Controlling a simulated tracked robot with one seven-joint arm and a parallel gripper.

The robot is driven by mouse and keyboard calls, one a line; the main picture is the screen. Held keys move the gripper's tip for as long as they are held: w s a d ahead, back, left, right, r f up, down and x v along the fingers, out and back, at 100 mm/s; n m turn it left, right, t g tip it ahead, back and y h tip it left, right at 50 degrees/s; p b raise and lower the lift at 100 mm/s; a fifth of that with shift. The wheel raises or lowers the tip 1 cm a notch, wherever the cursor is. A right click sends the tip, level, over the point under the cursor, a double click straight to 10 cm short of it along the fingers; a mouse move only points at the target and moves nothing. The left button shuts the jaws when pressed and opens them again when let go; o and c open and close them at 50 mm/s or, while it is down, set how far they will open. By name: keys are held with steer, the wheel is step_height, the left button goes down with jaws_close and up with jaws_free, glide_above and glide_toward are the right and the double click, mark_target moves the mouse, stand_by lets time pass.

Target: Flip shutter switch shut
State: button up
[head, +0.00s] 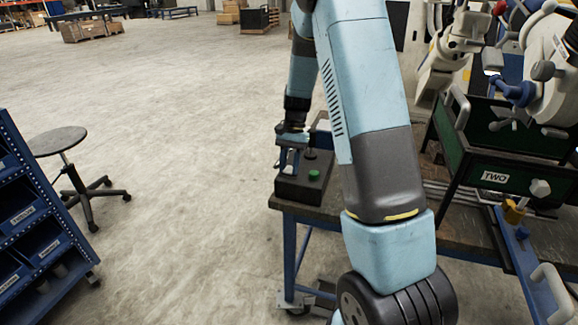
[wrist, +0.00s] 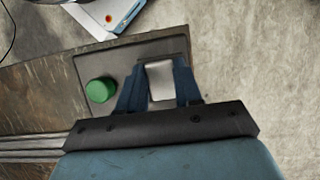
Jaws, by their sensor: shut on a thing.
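A black control box (head: 303,190) stands on the near left corner of the workbench, and it also shows in the wrist view (wrist: 124,61). A round green button (wrist: 101,91) is on its top, seen also in the head view (head: 314,175). The shutter switch looks to be the light grey, flat-faced piece (wrist: 161,82) beside the button. My gripper (wrist: 159,65) has its blue fingers on either side of this grey piece, shut on it. In the head view my gripper (head: 289,158) reaches down over the box's left end, and the switch is not clear there.
A dark post (head: 311,153) rises near the green button. The workbench (head: 330,214) edge lies close to the box. A stool (head: 58,141) and blue bin rack (head: 30,220) are left on open floor.

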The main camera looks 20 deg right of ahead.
steer(key=o, duration=1)
steer(key=shift+o, duration=0.2)
steer(key=shift+w+r, duration=0.1)
steer(key=v, duration=1.3)
steer(key=shift+r, duration=0.3)
